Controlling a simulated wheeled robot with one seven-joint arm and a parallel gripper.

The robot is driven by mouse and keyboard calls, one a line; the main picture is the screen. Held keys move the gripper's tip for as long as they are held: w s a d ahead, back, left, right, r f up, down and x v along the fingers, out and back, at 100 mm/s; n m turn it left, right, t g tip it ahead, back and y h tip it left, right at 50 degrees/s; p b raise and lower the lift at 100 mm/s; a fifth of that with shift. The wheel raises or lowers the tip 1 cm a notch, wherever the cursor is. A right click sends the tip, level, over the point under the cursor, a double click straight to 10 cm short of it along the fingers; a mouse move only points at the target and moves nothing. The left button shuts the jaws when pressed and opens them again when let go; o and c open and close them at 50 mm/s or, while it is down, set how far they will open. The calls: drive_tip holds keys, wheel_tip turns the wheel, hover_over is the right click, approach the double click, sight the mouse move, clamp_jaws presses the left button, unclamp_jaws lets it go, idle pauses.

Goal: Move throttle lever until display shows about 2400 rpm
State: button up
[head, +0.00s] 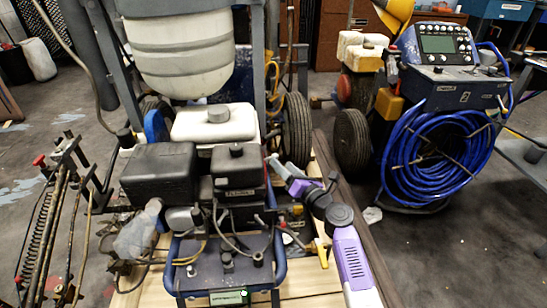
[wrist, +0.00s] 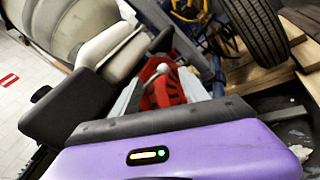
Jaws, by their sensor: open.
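The line striper's engine (head: 160,172) stands in the middle of the head view, black with a cream tank (head: 214,122) above. A small greenish display (head: 230,296) is at the bottom edge, partly cut off; its figures are too small to read. My gripper (head: 272,162) is beside the engine's right side, at the end of my purple arm. In the wrist view my gripper (wrist: 172,92) is open, with a red part (wrist: 163,86) with a pale rounded tip showing between or beyond its fingers. I cannot tell whether this is the throttle lever or whether the fingers touch it.
A yellow-handled valve (head: 322,253) is left of my forearm. A tyre (head: 297,130) is behind my gripper; it also shows in the wrist view (wrist: 255,28). A cart with a blue hose coil (head: 440,155) stands at right. Open floor (head: 450,250) lies at lower right.

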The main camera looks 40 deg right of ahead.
sight(273, 155)
drive_tip(key=w, duration=0.2)
drive_tip(key=w+b, duration=0.1)
drive_tip(key=w, duration=0.1)
drive_tip(key=w+d+b, duration=0.1)
drive_tip(key=w, duration=0.1)
drive_tip(key=shift+w, duration=0.3)
clamp_jaws()
drive_tip(key=shift+a+f, duration=0.15)
drive_tip(key=shift+f, duration=0.05)
idle(1.0)
